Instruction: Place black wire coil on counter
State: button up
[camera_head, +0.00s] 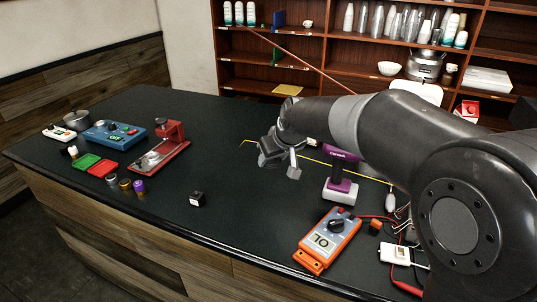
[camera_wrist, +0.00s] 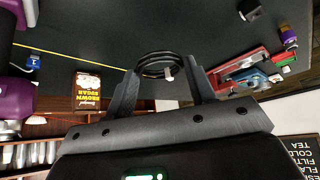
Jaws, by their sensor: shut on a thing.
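The black wire coil (camera_wrist: 158,57) is a dark ring with a small pale spot in the wrist view. It sits between the two fingertips of my gripper (camera_wrist: 166,72), which is shut on it. In the head view my gripper (camera_head: 279,163) is over the middle of the dark counter (camera_head: 235,185), and the coil cannot be made out there. The counter also fills the background behind the coil in the wrist view (camera_wrist: 115,38). I cannot tell how high the coil is above the surface.
A purple-and-white tool (camera_head: 341,182) stands right of my gripper, with a yellow line (camera_head: 312,159) behind. An orange multimeter (camera_head: 328,238) lies at the front right. A small black block (camera_head: 197,199) and red stand (camera_head: 165,150) are left. Counter between them is clear.

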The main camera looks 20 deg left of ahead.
aim_at(272, 168)
jog(key=f, duration=0.4)
jog(key=shift+s+a+f, duration=0.1)
jog(key=shift+a+f, duration=0.2)
jog(key=shift+a, duration=0.05)
jog(key=a+f, duration=0.2)
jog(key=a, duration=0.1)
jog(key=s+a+f, duration=0.1)
jog(key=a+f, duration=0.1)
jog(key=a, duration=0.2)
jog(key=s+a+f, duration=0.1)
jog(key=a+f, duration=0.1)
jog(key=a, duration=0.1)
jog(key=shift+s+a+f, duration=0.2)
jog(key=shift+a+f, duration=0.15)
jog(key=shift+f, duration=1.95)
jog(key=shift+f, duration=0.15)
jog(key=o, duration=1)
jog(key=shift+c, duration=0.2)
